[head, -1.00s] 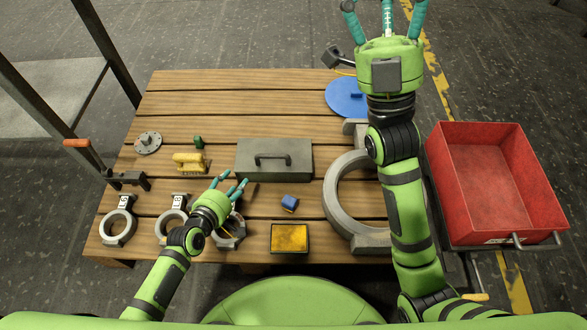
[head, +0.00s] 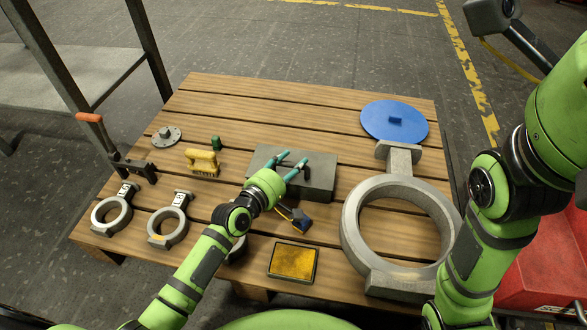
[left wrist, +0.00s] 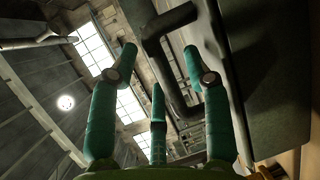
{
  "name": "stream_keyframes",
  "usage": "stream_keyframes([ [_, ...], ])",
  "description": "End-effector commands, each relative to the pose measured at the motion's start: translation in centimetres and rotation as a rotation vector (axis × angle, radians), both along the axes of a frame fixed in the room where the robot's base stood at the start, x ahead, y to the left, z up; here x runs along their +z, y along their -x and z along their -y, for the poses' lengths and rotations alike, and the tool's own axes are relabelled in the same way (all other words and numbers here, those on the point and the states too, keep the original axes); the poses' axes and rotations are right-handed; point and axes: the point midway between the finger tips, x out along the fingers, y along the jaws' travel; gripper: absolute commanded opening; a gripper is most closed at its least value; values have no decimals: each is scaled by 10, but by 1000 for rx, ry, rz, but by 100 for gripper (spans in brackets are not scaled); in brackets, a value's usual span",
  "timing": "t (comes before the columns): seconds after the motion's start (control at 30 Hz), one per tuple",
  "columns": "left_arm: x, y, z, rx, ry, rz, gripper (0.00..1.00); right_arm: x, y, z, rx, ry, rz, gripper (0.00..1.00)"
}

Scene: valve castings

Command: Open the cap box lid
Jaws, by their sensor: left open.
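The cap box (head: 322,176) is a grey metal box with a flat lid and a bar handle, standing shut on the wooden table. My left gripper (head: 292,163) is over the left part of the lid at the handle, its teal fingers spread. In the left wrist view, the dark bent handle (left wrist: 158,58) lies between the open fingers (left wrist: 160,75), and the grey lid (left wrist: 265,70) fills the right side. I cannot tell whether any finger touches the handle. The handle is mostly hidden by the fingers in the head view. My right gripper is out of the picture; only its arm shows.
A large grey ring casting (head: 356,225) stands right of the box, with a blue disc (head: 380,122) behind it. A yellow brush (head: 203,162) and small ring castings (head: 168,222) are left. A red bin (head: 545,265) is right.

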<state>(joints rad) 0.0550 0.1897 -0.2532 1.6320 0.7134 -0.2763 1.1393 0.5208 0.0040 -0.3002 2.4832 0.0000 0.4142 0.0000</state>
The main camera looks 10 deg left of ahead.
Motion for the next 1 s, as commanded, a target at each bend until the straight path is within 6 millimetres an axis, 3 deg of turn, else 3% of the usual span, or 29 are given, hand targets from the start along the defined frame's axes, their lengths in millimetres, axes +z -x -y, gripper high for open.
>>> stream_keyframes([
  [0.37,-1,-8,4,0,-1,-1,49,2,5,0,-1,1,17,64],
  [0.4,-1,-8,4,0,-1,-1,41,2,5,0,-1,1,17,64],
  [0.5,-1,-8,4,0,-1,-1,1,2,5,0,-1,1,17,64],
  [0.93,2,-9,4,-1,-3,-11,0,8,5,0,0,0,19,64],
  [1.0,5,-9,4,-1,-3,-20,0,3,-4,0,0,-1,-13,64],
])
